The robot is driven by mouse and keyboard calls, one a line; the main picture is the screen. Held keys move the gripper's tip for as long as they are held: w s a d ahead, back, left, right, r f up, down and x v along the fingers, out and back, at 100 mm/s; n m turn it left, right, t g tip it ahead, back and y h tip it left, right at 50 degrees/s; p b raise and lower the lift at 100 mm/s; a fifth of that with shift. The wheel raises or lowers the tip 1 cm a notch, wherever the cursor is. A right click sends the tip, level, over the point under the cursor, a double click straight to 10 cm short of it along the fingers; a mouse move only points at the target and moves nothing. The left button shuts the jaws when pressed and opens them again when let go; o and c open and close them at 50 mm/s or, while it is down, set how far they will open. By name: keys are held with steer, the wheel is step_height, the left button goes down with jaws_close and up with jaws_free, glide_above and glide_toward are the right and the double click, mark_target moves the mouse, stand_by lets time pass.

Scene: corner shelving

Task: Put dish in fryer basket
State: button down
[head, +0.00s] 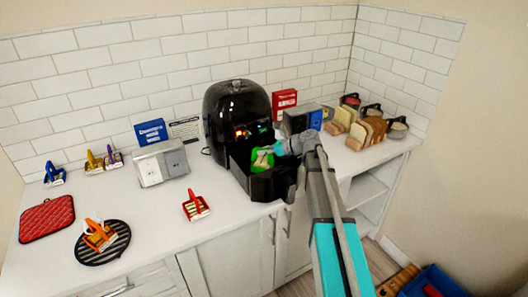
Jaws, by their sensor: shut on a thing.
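The black air fryer (226,103) stands at the middle of the counter with its fryer basket (276,186) pulled out toward the front. A green dish (256,164) with something yellowish-tan in it is at the basket's opening, within its walls in the head view. My gripper (272,152) reaches in from the right and is shut on the dish's right side. The fingertips are small, and I cannot tell whether the dish touches the basket floor. The far part of the basket is hidden inside the fryer.
A silver toaster (161,163) and a blue box (151,132) stand left of the fryer. A red box (284,100), bread slices (367,132) and jars (397,127) are on the right. A dark round trivet (103,243) and red mat (47,219) lie at left.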

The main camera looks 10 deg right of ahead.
steer(key=shift+f+b, duration=0.4)
steer(key=shift+f, duration=0.05)
steer(key=c, duration=0.8)
jaws_free()
steer(key=shift+o, duration=0.2)
steer(key=shift+r, duration=0.15)
steer(key=shift+r+p, duration=0.6)
steer(key=shift+p, duration=0.1)
steer(key=p+v, duration=0.4)
steer(key=v, duration=0.8)
steer(key=shift+f, duration=0.2)
steer(key=shift+s, duration=0.1)
